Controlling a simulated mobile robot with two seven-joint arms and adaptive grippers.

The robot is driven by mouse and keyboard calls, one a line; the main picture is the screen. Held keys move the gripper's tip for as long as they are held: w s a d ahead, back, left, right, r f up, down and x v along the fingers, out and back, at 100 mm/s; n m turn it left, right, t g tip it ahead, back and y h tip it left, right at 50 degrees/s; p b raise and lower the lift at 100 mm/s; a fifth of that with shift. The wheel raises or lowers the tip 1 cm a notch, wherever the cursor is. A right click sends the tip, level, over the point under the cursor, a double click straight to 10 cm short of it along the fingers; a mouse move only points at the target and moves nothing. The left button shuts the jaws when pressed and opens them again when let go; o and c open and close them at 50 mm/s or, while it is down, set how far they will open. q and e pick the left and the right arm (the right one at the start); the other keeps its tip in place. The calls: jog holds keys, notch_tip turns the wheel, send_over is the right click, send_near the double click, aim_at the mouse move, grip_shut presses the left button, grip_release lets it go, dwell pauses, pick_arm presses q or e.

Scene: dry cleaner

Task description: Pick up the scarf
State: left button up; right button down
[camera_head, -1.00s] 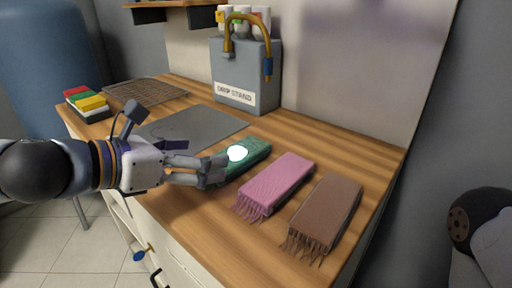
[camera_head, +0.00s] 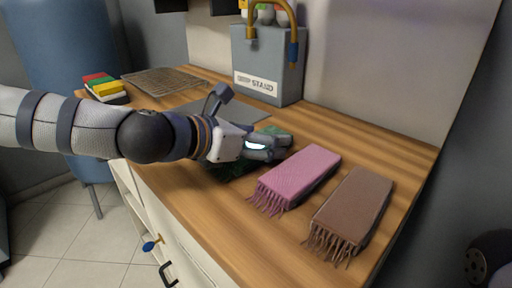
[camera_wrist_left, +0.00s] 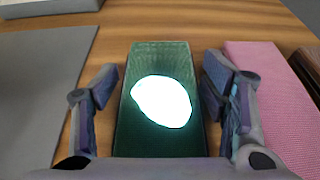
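Three folded scarves lie in a row on the wooden counter. The green scarf (camera_head: 272,130) is mostly hidden behind my left gripper in the head view. In the left wrist view the green scarf (camera_wrist_left: 160,58) lies between the fingers, with a bright white spot on it. The pink scarf (camera_head: 297,178) with a fringe lies to its right, and the brown scarf (camera_head: 352,207) with a fringe lies further right. My left gripper (camera_head: 285,146) is open over the green scarf, one finger on each side (camera_wrist_left: 160,82); contact cannot be told. My right gripper is not in view.
A grey mat (camera_head: 250,118) lies left of the green scarf, with a grey "DRIP STAND" box (camera_head: 268,65) behind. A woven mat (camera_head: 165,80) and coloured blocks (camera_head: 104,87) sit at the far left. The counter (camera_head: 408,160) is bare at the back right.

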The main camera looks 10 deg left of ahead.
pick_arm(q)
jog(key=c, duration=0.6)
jog(key=shift+c, duration=0.2)
